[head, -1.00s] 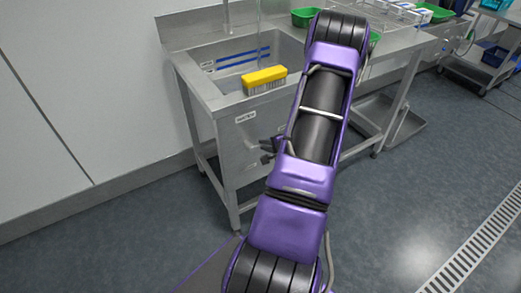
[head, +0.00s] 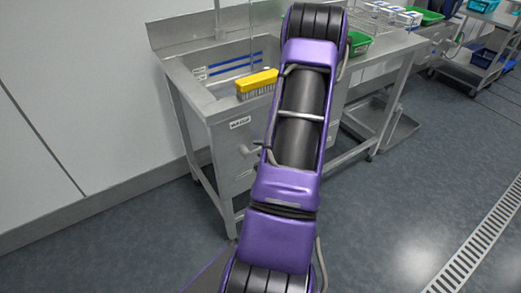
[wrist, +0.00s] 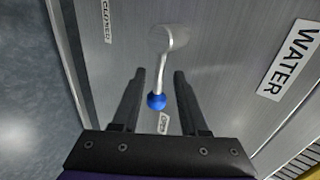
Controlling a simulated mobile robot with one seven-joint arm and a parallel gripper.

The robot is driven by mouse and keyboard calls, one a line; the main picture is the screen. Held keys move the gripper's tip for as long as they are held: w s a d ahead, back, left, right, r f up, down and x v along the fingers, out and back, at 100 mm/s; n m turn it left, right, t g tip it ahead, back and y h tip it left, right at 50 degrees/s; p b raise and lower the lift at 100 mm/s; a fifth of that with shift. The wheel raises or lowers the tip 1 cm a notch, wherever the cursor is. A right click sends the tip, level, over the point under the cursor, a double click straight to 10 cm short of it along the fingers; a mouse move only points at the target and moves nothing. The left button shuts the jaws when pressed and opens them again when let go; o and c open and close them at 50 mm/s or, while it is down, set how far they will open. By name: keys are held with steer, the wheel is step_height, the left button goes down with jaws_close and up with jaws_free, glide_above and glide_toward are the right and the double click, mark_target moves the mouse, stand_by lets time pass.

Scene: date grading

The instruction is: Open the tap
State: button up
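The tap lever (wrist: 162,72) shows in the wrist view as a thin bent metal rod with a blue ball knob (wrist: 156,101). It comes out of a round metal boss on a steel panel. My gripper (wrist: 160,73) is open, with one finger on each side of the lever. The knob appears between the fingers, closer to the left one; I cannot tell whether they touch. A "CLOSED" label (wrist: 107,22) is at the upper left, and a small, partly hidden label (wrist: 164,122) lies below the knob. In the head view my arm hides most of the gripper area.
A "WATER" label (wrist: 290,60) is on the panel at right. In the head view, a steel sink (head: 203,103) stands against the wall, with a yellow brush (head: 257,83) on its front rim. A green bin (head: 360,44) sits to the right. Floor is clear in front.

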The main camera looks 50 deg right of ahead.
steer(key=p+v, duration=0.1)
steer(key=v, duration=1.6)
steer(key=shift+s, duration=0.15)
steer(key=shift+a+r, duration=0.1)
steer(key=shift+r, duration=0.05)
